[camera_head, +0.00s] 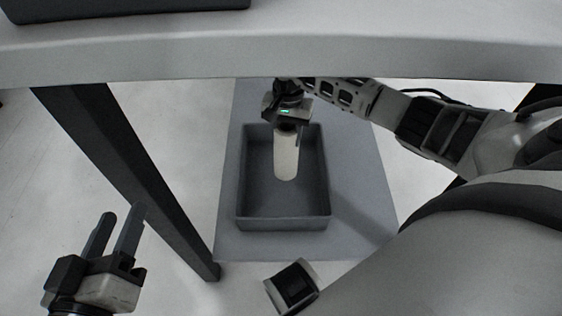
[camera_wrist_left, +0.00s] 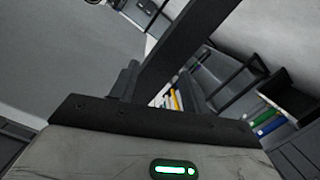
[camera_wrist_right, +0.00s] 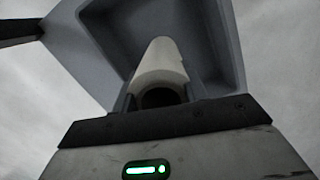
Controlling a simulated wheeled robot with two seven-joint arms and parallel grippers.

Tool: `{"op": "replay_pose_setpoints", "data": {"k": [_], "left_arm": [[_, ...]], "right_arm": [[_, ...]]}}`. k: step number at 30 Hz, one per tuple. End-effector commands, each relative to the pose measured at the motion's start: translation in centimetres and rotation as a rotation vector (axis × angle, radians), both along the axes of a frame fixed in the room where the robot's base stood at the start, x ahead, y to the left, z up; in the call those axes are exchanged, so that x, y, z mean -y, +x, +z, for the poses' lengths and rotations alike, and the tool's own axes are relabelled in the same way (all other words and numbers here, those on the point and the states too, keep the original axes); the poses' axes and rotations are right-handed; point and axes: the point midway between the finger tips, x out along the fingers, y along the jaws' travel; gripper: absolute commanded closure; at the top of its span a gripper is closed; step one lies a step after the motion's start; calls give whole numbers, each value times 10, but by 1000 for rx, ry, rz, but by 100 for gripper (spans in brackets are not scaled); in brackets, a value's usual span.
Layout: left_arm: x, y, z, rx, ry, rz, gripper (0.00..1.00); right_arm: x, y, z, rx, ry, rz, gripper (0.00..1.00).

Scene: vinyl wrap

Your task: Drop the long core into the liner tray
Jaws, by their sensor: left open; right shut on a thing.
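The long core (camera_head: 286,158) is a pale, off-white tube in the head view. My right gripper (camera_head: 287,122) is shut on its upper end, and the core hangs roughly upright. The liner tray (camera_head: 283,222) is a dark grey open box, and the core appears over its inside. I cannot tell how far the core's lower end is above the tray floor. The right wrist view shows the core's hollow end (camera_wrist_right: 160,80) between the fingers and the tray (camera_wrist_right: 228,40) beyond it. My left gripper (camera_head: 115,232) is open and empty at the lower left of the head view.
The tray rests on a grey board (camera_head: 350,200) below the table edge (camera_head: 280,57). A dark table leg (camera_head: 130,180) stands between my left gripper and the tray. A dark container (camera_head: 120,10) sits on the table. Shelves with coloured items (camera_wrist_left: 268,122) show in the left wrist view.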

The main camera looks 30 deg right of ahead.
Motion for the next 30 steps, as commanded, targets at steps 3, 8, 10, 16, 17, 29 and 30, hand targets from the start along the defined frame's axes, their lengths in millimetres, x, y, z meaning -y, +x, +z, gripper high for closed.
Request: {"op": "replay_pose_setpoints", "data": {"k": [3,8,10,16,17,29,30], "left_arm": [[2,0,0,9,-41,-4,53],[3,0,3,12,-72,-8,53],[3,0,4,13,-77,-9,53],[3,0,6,14,-78,-9,53],[3,0,6,14,-78,-9,53],[3,0,7,16,-76,-8,53],[2,0,8,16,-72,-8,53]], "right_arm": [[0,0,-15,0,1,-1,98],[0,0,-21,0,0,0,98],[0,0,-22,0,0,0,98],[0,0,-21,0,0,0,98],[0,0,-21,0,0,0,54],[1,0,-18,1,-1,-1,32],[1,1,-14,2,-1,-1,32]]}}
